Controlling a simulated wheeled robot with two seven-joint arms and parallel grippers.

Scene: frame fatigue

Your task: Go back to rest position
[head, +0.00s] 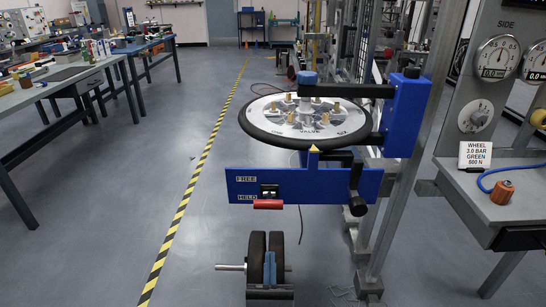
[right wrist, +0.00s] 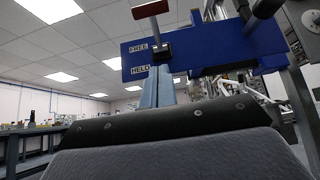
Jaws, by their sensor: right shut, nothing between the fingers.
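My right gripper (head: 269,264) shows at the bottom middle of the head view, low in front of the stand. Its blue-grey fingers are together and hold nothing. In the right wrist view the shut fingers (right wrist: 157,88) point up toward the underside of the blue panel (right wrist: 205,47), which is marked FREE and HELD. In the head view the panel (head: 320,187) carries a red handle (head: 268,204), level with the HELD mark. The gripper is below the handle and apart from it. My left gripper is not in view.
A black-tyred wheel (head: 300,138) lies flat above the panel. Dark rollers (head: 255,258) on an axle stand around the gripper's picture position. A gauge console (head: 495,80) with an orange-brown knob-like object (head: 502,193) is at right. Benches (head: 70,75) line the left.

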